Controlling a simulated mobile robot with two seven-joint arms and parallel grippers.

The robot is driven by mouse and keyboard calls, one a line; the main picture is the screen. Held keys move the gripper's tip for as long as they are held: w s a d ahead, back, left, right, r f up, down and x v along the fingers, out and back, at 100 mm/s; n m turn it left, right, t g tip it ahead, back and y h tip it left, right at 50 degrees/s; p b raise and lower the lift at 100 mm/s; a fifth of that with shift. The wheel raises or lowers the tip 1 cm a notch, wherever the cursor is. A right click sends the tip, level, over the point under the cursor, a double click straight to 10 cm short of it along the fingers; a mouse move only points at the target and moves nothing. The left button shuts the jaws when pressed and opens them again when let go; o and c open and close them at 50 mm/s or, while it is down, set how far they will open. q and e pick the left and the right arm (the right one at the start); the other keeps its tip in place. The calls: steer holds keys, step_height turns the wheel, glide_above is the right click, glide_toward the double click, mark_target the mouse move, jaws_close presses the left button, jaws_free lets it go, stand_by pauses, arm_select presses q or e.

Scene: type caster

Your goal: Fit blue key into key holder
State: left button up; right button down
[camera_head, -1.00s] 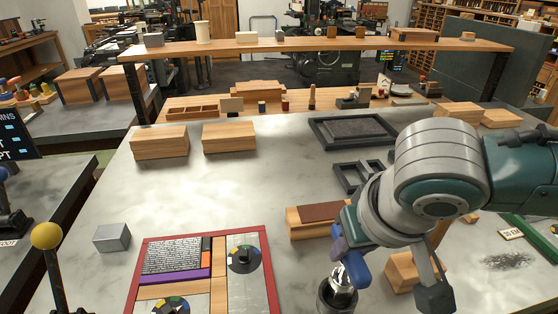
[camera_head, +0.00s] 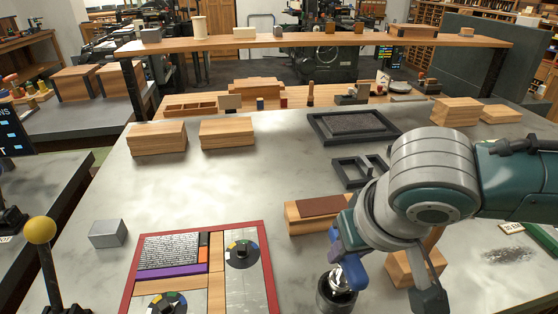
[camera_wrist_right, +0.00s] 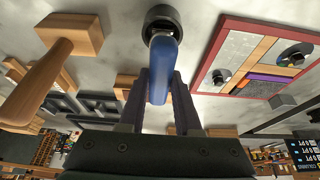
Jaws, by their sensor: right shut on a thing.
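The blue key (camera_head: 351,270) has a blue handle and a shiny metal end. My right gripper (camera_wrist_right: 160,88) is shut on the handle, with one dark finger on each side of it in the wrist view. The key holder (camera_head: 334,296) is a dark round cup on the table below the key. In the wrist view, the metal end is at the mouth of the holder (camera_wrist_right: 161,16). How deep it sits is hidden by the handle. My left gripper is not in view.
A red-framed tray (camera_head: 266,262) with type blocks lies left of the holder. A wooden block with a brown top (camera_head: 318,206) stands behind it. A grey block (camera_head: 108,233) sits at far left. The table's middle is clear.

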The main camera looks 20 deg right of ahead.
steer(key=shift+f+b, duration=0.7)
steer(key=shift+f, duration=0.5)
steer(key=c, duration=0.5)
jaws_free()
steer(key=p+v, duration=0.1)
steer(key=v, duration=0.8)
steer(key=shift+s+r+p, duration=0.2)
steer(key=shift+r+p, duration=0.15)
steer(key=shift+r, duration=0.1)
